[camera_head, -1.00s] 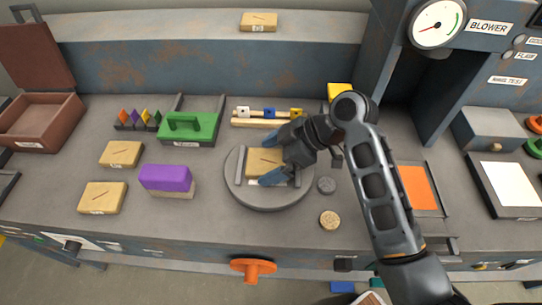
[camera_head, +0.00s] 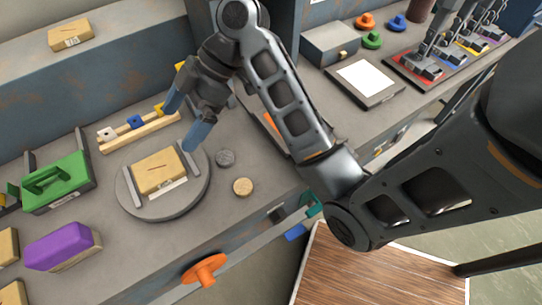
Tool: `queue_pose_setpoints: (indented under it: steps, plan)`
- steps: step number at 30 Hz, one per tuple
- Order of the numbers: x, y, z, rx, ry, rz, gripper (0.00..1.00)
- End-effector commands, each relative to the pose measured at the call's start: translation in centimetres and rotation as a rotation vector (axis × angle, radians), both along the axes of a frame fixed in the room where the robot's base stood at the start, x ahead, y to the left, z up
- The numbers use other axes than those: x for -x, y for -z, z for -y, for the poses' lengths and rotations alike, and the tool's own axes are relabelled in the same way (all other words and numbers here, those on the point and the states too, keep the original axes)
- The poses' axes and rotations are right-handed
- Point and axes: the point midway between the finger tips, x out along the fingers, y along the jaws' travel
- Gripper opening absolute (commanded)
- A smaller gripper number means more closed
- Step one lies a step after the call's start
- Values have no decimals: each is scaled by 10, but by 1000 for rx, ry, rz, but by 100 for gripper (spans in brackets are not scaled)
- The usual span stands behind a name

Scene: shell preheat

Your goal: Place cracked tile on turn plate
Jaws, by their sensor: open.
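The cracked tile (camera_head: 158,170), a tan block with a dark line on top and a pale label on its front, lies on the turn plate (camera_head: 142,210). The turn plate is a round grey disc. The tile sits between two grey rails on the disc. My gripper (camera_head: 187,118), with blue fingertips, is open and empty. It is above and behind the plate's right side, apart from the tile.
Left of the plate are a green handled block (camera_head: 56,182) and a purple block (camera_head: 62,246). A rack with coloured pieces (camera_head: 138,132) stands behind. Another tan tile (camera_head: 72,36) rests on the back ledge.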

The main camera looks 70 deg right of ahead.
Motion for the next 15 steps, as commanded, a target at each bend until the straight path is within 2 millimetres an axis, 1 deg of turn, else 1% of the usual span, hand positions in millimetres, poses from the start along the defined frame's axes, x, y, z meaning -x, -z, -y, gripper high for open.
queue_pose_setpoints:
  steps: [2,5,8,12,15]
  plan:
    - [0,1,0,-1,3,-1,100]
    - [3,10,-4,-4,39,-10,100]
    - [11,30,-11,-8,132,-26,100]
    - [31,67,-20,-8,323,-43,100]
    - [48,85,-24,-3,440,-38,100]
